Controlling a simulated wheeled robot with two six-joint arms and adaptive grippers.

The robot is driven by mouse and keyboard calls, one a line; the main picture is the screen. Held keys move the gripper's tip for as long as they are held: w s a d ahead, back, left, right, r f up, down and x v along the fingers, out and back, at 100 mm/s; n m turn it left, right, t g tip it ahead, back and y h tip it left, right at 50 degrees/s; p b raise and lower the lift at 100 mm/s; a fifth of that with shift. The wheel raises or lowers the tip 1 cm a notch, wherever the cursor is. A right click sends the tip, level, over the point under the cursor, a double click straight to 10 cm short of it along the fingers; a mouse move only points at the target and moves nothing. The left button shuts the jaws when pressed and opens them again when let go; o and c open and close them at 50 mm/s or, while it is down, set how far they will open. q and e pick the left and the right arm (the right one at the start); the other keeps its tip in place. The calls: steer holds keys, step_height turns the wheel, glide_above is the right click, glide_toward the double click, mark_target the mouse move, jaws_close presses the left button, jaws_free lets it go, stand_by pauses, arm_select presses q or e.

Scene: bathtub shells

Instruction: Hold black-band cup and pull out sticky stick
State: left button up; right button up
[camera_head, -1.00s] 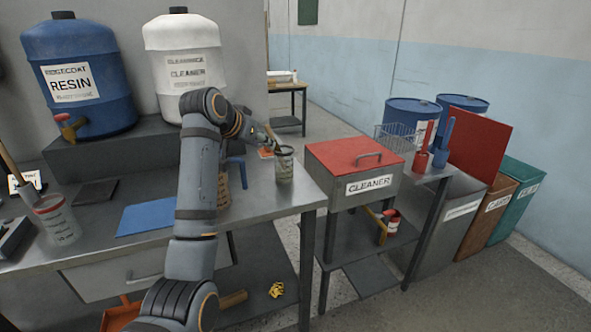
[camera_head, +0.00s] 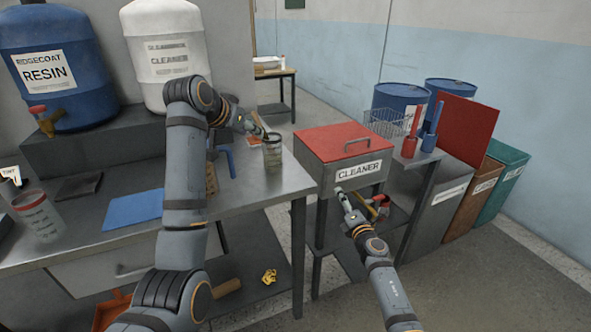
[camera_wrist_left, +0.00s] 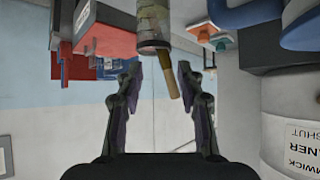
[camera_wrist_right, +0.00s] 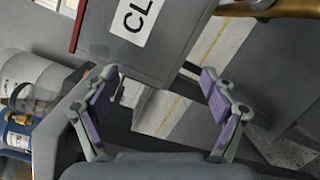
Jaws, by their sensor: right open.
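The black-band cup (camera_head: 272,155) stands upright near the right end of the steel table. A light brown stick (camera_wrist_left: 173,75) sticks out of its mouth; the cup also shows at the top of the left wrist view (camera_wrist_left: 154,24). My left gripper (camera_head: 257,128) is at the cup's rim. In the left wrist view (camera_wrist_left: 158,70) its fingers are apart with the stick's end between them, nearer the right finger, not clamped. My right gripper (camera_head: 347,203) is open and empty in front of the cleaner box, below table height; its fingers show in the right wrist view (camera_wrist_right: 160,82).
A red-marked cup (camera_head: 37,213) and a blue sheet (camera_head: 133,209) lie on the left tabletop. A gap separates table and box stand.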

steer(key=w+a+r+n+t+y, duration=0.1)
steer(key=a+r+n+y, duration=0.1)
steer(key=a+r+n, duration=0.3)
steer(key=w+r+n+y, duration=0.1)
steer(key=r+n, duration=0.1)
steer(key=r, duration=0.4)
steer(key=n+g+y, duration=0.4)
steer(key=n+y, duration=0.1)
steer(key=n, duration=0.6)
glide_toward(279, 158)
steer(key=shift+w+a+f, duration=0.1)
steer(key=shift+w+a, duration=0.1)
steer(key=shift+w, duration=0.35)
steer(key=shift+w+a, duration=0.2)
steer(key=shift+w, duration=0.4)
steer(key=shift+s+a+n, duration=0.15)
steer(key=shift+a+n, duration=0.1)
steer(key=shift+n, duration=0.15)
steer(key=x, duration=1)
steer(key=shift+a, duration=0.2)
steer(key=shift+c, duration=0.2)
